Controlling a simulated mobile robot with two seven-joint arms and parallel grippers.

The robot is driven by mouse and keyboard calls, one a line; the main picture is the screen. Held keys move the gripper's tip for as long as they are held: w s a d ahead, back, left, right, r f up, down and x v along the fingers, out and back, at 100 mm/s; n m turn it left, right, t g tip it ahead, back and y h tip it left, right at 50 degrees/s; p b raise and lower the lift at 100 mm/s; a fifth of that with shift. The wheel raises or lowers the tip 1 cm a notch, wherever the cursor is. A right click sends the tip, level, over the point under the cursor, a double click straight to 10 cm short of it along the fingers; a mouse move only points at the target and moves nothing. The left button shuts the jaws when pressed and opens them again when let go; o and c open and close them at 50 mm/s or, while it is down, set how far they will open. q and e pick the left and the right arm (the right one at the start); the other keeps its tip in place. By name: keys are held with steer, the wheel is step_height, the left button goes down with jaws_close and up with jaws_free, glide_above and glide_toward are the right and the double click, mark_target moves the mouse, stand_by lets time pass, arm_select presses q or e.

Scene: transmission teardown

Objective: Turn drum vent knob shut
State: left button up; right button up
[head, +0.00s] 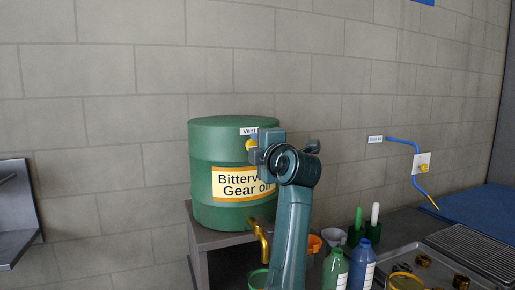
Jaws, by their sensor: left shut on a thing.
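The green drum (208,172) stands on a grey stand against the block wall, with a "Bitterv... Gear oil" label on its front. A small white vent label (247,131) is near the drum's upper right. The yellow vent knob (250,144) shows just below that label, partly hidden by my left gripper. My left gripper (257,150) is at the drum's upper right side, shut on the vent knob; its wrist and arm cover part of the drum's label. The knob's exact angle cannot be told. My right gripper is not in view.
A brass tap (260,240) sticks out low on the drum, above a green container (258,279). Green (335,270) and blue (361,267) bottles stand right of my arm. A blue hose (404,142) hangs on the wall. A grey shelf (15,215) is at the left.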

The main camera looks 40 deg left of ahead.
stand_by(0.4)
arm_select(q)
steer(key=o, duration=0.9)
steer(key=shift+o, duration=0.2)
steer(key=shift+d, duration=0.1)
steer(key=b+v, duration=0.3)
steer(key=v, duration=1)
steer(key=shift+b, duration=0.3)
steer(key=shift+s, duration=0.1)
